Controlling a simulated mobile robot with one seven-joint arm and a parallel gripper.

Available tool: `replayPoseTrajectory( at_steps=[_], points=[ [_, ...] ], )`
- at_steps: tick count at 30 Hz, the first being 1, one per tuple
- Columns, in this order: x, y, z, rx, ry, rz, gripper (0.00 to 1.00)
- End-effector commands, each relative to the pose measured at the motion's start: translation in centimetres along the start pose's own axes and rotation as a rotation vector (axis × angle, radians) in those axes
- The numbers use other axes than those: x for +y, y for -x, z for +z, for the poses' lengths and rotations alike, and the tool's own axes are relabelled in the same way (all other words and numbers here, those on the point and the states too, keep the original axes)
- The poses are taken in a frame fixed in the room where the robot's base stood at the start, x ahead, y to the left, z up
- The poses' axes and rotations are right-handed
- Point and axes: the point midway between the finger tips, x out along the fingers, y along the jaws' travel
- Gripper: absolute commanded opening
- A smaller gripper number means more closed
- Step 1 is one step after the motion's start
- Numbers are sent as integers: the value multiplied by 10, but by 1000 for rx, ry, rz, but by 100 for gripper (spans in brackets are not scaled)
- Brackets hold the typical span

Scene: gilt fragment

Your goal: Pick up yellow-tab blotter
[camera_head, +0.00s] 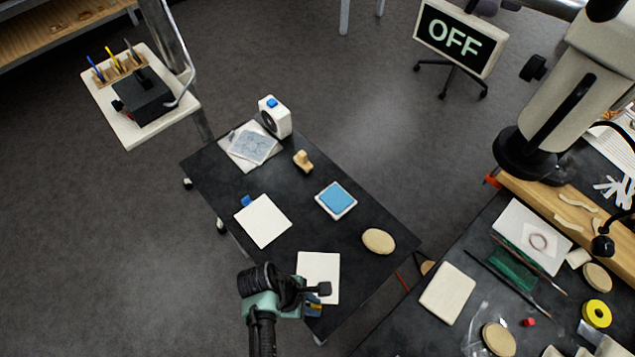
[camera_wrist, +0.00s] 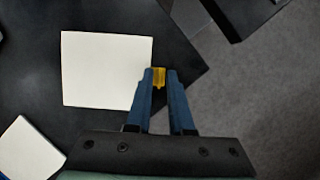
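The yellow-tab blotter (camera_head: 318,270) is a white rectangular sheet at the front end of the dark table in the head view. In the wrist view the white sheet (camera_wrist: 105,69) fills the left of centre, and its yellow tab (camera_wrist: 159,76) sticks out at the right edge. My gripper (camera_wrist: 160,75) has its two blue fingers on either side of this tab, with a narrow gap between them. I cannot tell whether they pinch it. In the head view my gripper (camera_head: 318,290) is at the blotter's near edge and hides part of it.
A second white sheet (camera_head: 263,221) with a blue tab lies behind on the table (camera_head: 285,195). A blue pad (camera_head: 336,199), an oval tan piece (camera_head: 378,241), a wooden stamp (camera_head: 303,160) and a white device (camera_head: 275,116) also stand there. A crowded workbench (camera_head: 410,325) is at right.

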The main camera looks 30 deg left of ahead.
Motion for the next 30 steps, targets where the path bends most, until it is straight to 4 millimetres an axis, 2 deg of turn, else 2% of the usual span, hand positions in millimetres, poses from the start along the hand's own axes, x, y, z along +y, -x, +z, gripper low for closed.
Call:
replayPoseTrajectory(
  at_steps=[1, 3, 20, 26, 30],
  points=[
    [0, 0, 0, 0, 0, 0, 9],
    [0, 0, 0, 0, 0, 0, 0],
    [0, 2, 1, 0, 0, 1, 0],
    [1, 16, 6, 0, -1, 2, 0],
    [1, 34, 14, 0, -2, 4, 0]
  ],
)
